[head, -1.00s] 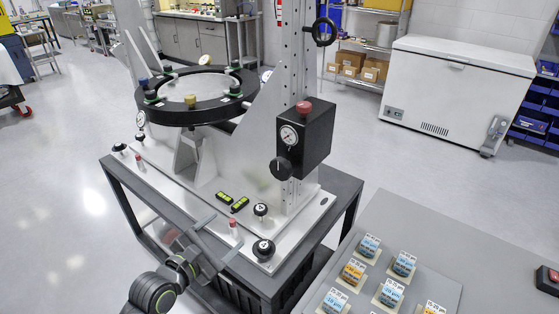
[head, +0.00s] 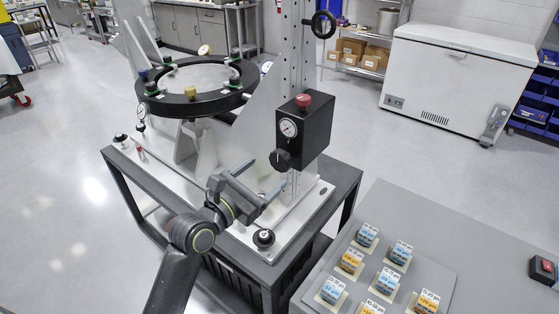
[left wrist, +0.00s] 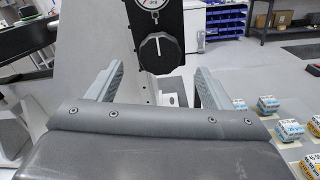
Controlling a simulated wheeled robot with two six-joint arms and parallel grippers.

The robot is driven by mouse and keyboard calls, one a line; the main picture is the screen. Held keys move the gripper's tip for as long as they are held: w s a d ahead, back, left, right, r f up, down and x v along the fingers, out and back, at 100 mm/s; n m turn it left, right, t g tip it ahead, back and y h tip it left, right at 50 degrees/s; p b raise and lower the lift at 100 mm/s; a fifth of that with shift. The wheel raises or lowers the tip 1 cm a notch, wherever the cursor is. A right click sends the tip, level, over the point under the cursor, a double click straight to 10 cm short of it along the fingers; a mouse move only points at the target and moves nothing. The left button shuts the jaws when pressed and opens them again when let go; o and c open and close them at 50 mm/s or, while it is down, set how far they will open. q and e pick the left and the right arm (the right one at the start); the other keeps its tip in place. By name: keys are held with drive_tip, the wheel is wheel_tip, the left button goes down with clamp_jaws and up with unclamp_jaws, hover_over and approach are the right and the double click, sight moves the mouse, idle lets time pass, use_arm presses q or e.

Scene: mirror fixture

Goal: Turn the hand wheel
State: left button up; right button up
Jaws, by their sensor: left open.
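Lower on the column is a black box (head: 316,130) with a red top button, a dial gauge (head: 288,128) and a round black knob (head: 281,159). My left gripper (head: 269,174) is open and empty, just below and in front of the knob. In the left wrist view the knob (left wrist: 158,52) shows ahead, between and above the two open fingers (left wrist: 160,78). The hand wheel is outside the left wrist view. My right gripper is not in view.
A black ring (head: 196,88) on a stand holds a round mirror, left of the column. A black base knob (head: 263,238) sits near my left gripper. A grey panel (head: 420,225) with labelled blocks is at the lower right. A white chest freezer (head: 450,85) stands behind.

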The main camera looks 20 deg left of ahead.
sight(278, 163)
use_arm(q)
drive_tip(key=x, duration=0.6)
drive_tip(key=shift+w+d, duration=0.1)
drive_tip(key=shift+w, duration=0.25)
drive_tip(key=c, duration=1)
drive_tip(key=shift+o, duration=0.2)
drive_tip(key=shift+p, duration=0.35)
